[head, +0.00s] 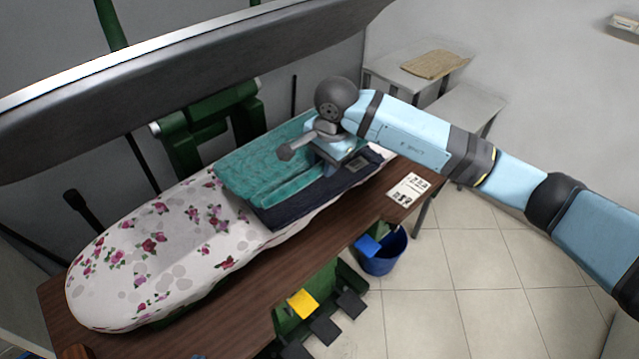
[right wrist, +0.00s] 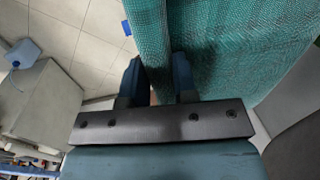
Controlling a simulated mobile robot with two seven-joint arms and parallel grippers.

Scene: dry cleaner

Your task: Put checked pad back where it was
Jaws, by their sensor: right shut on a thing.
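A teal folded piece with a fine woven, check-like texture (head: 262,167) lies on a dark navy folded cloth (head: 290,208) on the floral ironing board. I take the teal piece to be the checked pad. My right gripper (head: 330,163) is over its right end, pointing down; its fingertips are hidden in the head view. In the right wrist view, an edge of the teal pad (right wrist: 152,40) sits between the two blue fingers of the right gripper (right wrist: 158,78), which are closed on it. My left gripper is not in view.
The floral ironing board (head: 150,255) rests on a brown wooden table (head: 235,290). A paper card (head: 408,190) lies near the table's right end. A blue bucket (head: 382,258) stands below. A tan folded cloth (head: 435,64) lies on a grey table behind. A large grey bar crosses the upper left.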

